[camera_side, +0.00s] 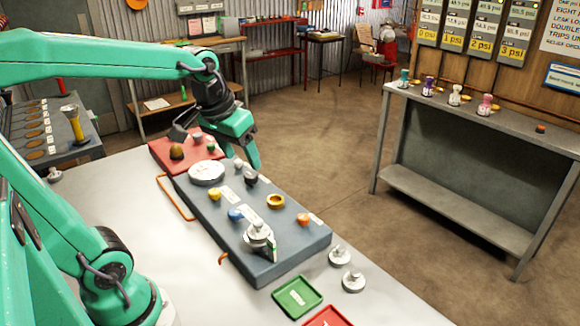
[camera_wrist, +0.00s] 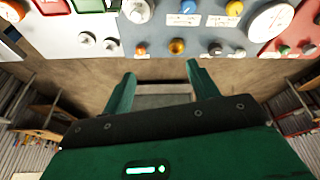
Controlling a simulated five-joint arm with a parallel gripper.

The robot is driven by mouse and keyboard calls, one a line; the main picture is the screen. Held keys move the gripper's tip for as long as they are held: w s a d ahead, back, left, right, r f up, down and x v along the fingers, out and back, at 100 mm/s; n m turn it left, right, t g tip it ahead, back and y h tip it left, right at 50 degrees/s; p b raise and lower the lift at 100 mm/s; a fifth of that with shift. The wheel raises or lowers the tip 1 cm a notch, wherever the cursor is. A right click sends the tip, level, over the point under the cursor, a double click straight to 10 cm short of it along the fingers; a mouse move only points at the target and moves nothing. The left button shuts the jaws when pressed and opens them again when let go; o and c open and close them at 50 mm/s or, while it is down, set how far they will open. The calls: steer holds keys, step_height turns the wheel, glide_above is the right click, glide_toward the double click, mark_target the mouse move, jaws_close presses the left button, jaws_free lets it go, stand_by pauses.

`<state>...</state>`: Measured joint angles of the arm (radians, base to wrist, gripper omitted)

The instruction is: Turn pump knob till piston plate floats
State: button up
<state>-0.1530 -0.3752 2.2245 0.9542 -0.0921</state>
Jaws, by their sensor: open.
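A dark grey-blue panel (camera_side: 285,255) lies on the pale table. It carries a round white gauge (camera_side: 206,173), a yellow knob (camera_side: 214,193), a blue knob (camera_side: 235,214), a black knob (camera_side: 251,178), a brass ring-shaped part (camera_side: 275,201) and an orange knob (camera_side: 303,219). A silver round fitting (camera_side: 257,236) stands near its front end. I cannot tell which part is the pump knob or the piston plate. My gripper (camera_side: 241,158) is open and empty beyond the panel's far edge. In the wrist view, my gripper (camera_wrist: 160,82) has its fingers apart, with floor between them.
A red panel (camera_side: 163,150) with small knobs adjoins the far end. Silver weights (camera_side: 340,256), a green tray (camera_side: 297,297) and a red tray (camera_side: 328,317) sit near the front. A grey side bench (camera_side: 460,110) holds small coloured figures. Floor between is clear.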

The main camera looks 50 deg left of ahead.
steer(key=w+a+f+n+g, duration=0.2)
steer(key=w+a+f+n, duration=0.1)
steer(key=w+a, duration=0.5)
steer(key=n+g, duration=0.2)
steer(key=n, duration=0.1)
glide_above(251, 175)
steer(key=shift+h, duration=0.3)
step_height(251, 175, down, 9)
steer(key=shift+a+r, duration=0.15)
steer(key=shift+f, duration=3.9)
steer(key=c, duration=1)
